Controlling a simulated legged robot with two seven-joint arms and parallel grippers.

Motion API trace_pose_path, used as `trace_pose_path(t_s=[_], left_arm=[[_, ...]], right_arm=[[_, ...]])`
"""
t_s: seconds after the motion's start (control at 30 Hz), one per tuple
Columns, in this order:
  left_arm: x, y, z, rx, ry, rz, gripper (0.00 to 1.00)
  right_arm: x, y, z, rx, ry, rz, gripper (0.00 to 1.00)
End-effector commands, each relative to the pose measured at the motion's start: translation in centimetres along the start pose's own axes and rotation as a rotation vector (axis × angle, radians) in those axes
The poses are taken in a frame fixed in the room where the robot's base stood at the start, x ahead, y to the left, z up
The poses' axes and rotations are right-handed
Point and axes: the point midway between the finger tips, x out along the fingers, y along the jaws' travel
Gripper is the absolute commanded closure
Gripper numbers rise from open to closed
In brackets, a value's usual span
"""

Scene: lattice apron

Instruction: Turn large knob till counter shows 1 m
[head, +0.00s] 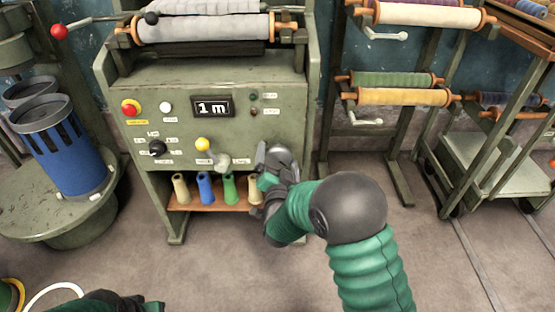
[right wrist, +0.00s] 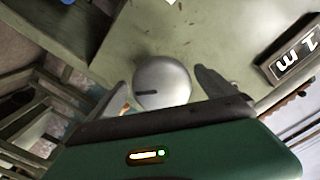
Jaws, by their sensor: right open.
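The counter (head: 212,106) on the green machine's front panel reads "1 m". It also shows at the right edge of the right wrist view (right wrist: 292,54), tilted. The large knob (right wrist: 162,82) is a round silver-grey knob with a short dark mark on its face. In the head view the knob (head: 282,153) is partly hidden by my right gripper. My right gripper (right wrist: 165,88) is open, with one finger on either side of the knob. I cannot tell whether the fingers touch it. Only a dark and green part of my left arm shows at the bottom left of the head view.
Several thread cones (head: 205,188) stand on the shelf below. A blue slotted can (head: 65,150) stands left; spool racks (head: 405,97) stand right.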

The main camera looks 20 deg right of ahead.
Motion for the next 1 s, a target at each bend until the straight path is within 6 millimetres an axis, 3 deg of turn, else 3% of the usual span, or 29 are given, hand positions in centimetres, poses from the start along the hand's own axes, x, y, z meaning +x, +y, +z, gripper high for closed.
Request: trace_pose_path(t_s=[0.23, 0.7, 0.83, 1.0], left_arm=[[-0.9, 0.0, -0.2, 0.0, 0.0, 0.0, 1.0], [-5.0, 0.0, -1.2, 0.0, 0.0, 0.0, 1.0], [-5.3, 0.0, -1.2, 0.0, 0.0, 0.0, 1.0], [-5.3, 0.0, -1.2, 0.0, 0.0, 0.0, 1.0]], right_arm=[[-1.4, -0.2, -0.3, -0.001, 0.0, 0.0, 0.04], [-14.1, -0.2, -0.1, -0.004, -0.005, 0.0, 0.04], [-16.1, -0.1, 0.1, -0.002, -0.004, 0.0, 0.04], [-16.9, 0.1, 0.1, -0.001, 0.0, 0.001, 0.04]])
